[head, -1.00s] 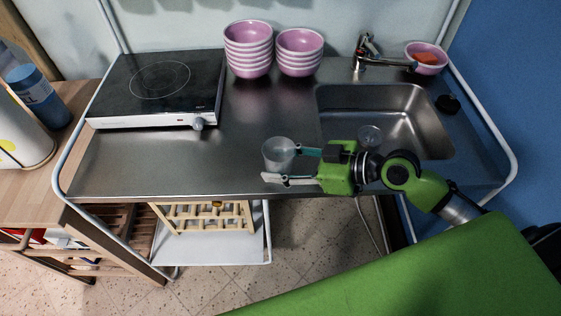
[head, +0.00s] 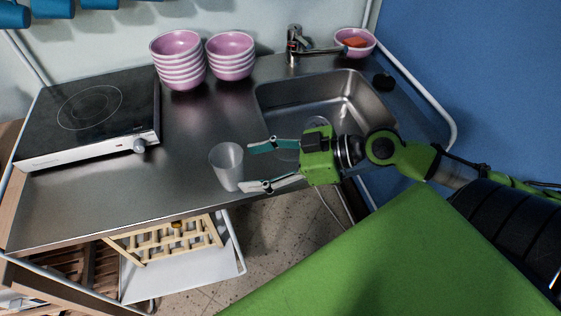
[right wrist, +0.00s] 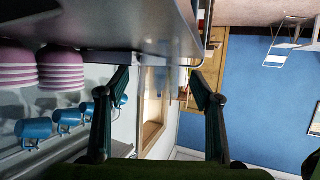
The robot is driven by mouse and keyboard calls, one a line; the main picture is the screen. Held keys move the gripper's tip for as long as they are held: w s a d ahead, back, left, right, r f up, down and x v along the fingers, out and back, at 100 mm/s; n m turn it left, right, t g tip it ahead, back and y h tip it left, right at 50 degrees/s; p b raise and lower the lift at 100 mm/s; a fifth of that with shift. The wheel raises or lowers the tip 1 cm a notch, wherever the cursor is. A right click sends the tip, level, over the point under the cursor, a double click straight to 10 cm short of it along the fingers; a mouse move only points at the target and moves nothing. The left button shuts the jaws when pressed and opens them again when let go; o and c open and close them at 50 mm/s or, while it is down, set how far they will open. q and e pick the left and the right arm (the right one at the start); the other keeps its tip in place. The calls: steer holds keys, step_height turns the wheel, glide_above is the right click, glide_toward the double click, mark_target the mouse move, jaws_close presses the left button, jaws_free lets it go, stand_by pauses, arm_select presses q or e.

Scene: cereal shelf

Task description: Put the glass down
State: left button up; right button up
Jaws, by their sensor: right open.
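The clear glass (head: 228,166) stands on the steel counter (head: 190,185) near its front edge, left of the sink. My right gripper (head: 248,168) is open, with its two fingers pointing left towards the glass. The glass is just beyond the fingertips, and the fingers do not grip it. My left gripper is not in view.
A black hob (head: 90,110) is at the left. Stacked pink bowls (head: 180,60) stand at the back. The sink (head: 345,85) and tap (head: 293,45) are to the right. Blue cups (head: 52,8) hang at the top left. The counter between hob and glass is clear.

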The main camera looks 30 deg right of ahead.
steer(key=shift+v, duration=2.9)
